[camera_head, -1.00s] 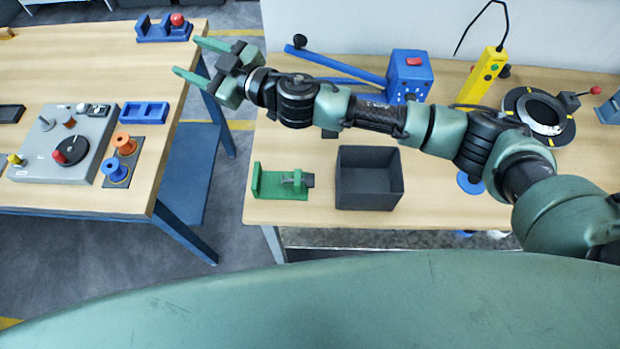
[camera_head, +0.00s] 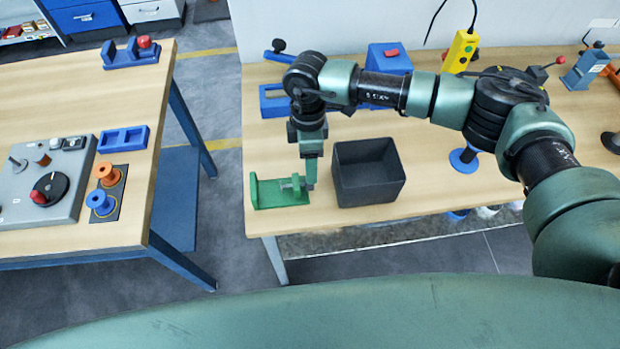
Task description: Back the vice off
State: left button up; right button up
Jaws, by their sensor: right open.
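The green vice (camera_head: 268,194) lies on the right-hand table near its front edge. It has an upright plate at its left end and a sliding part with a grey screw end on its right. My right gripper (camera_head: 311,180) points down at the right end of the vice, beside the screw end. It is open. The fingers overlap the screw end in this view, and I cannot tell whether they touch it. The space between the vice's jaws looks empty. My left gripper is not in view.
A dark open box (camera_head: 366,190) stands close to the right of the vice and my gripper. A blue lever machine (camera_head: 389,58) and a yellow device (camera_head: 461,51) stand behind. The left table (camera_head: 90,78) holds a grey control panel (camera_head: 40,196) and spools, across a floor gap.

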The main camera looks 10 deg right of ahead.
jog(key=f, duration=0.1)
jog(key=f+p, duration=0.1)
jog(key=f, duration=0.3)
jog(key=shift+s+f, duration=0.1)
jog(key=shift+s, duration=0.3)
jog(key=shift+f+p, duration=0.35)
jog(key=shift+f, duration=0.3)
grip_shut()
jog(key=shift+s+r+t+p, duration=0.25)
jog(key=shift+t+p, duration=0.25)
jog(key=shift+p, duration=0.35)
jog(key=shift+f+t, duration=0.2)
jog(key=shift+t, duration=0.7)
grip_release()
